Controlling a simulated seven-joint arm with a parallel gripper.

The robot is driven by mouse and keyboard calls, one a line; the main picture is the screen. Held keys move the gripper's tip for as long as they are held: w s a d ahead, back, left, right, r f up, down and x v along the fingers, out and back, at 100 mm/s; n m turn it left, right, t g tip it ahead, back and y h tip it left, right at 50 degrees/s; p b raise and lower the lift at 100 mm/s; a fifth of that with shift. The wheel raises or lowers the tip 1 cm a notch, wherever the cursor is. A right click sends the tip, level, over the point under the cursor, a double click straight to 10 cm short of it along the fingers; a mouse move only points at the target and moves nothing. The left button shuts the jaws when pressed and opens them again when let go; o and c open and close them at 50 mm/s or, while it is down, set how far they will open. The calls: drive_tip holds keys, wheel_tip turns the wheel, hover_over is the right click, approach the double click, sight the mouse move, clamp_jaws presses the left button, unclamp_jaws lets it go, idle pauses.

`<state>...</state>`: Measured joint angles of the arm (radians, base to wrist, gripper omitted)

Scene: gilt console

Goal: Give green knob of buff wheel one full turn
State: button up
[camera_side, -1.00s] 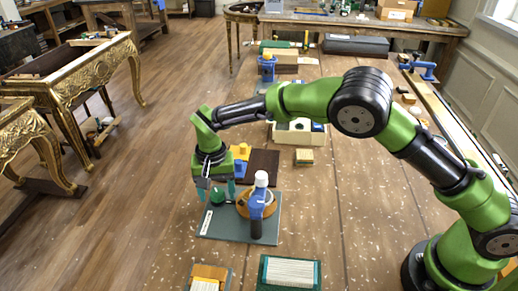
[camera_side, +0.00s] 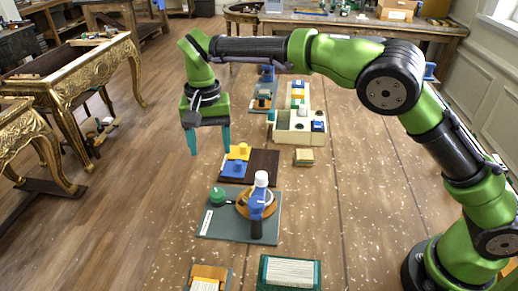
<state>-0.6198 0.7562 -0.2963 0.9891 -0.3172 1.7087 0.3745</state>
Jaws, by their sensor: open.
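The green knob (camera_side: 217,195) stands on the left part of a grey-green base plate (camera_side: 225,229) on the bench. The buff wheel (camera_side: 242,206) is a tan-orange disc beside it on the same plate, partly hidden by a blue bottle-like thing with a white cap (camera_side: 260,197). My gripper (camera_side: 209,148) is raised above and behind the plate, to the upper left of the knob, clear of it. Its teal fingers point down and are spread apart with nothing between them.
A dark brown board with yellow and blue pieces (camera_side: 237,167) lies just behind the plate. A cream box (camera_side: 296,134) stands farther back. Sanding-block-like items (camera_side: 290,272) lie in front. Bench to the right of the plate is clear.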

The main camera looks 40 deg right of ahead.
sight(218, 193)
wheel_tip(218, 193, up, 2)
drive_tip(key=shift+r, duration=0.1)
drive_tip(key=f+n, duration=0.5)
drive_tip(key=n, duration=0.1)
drive_tip(key=f+n, duration=1.2)
drive_tip(key=shift+d, duration=0.25)
idle(0.4)
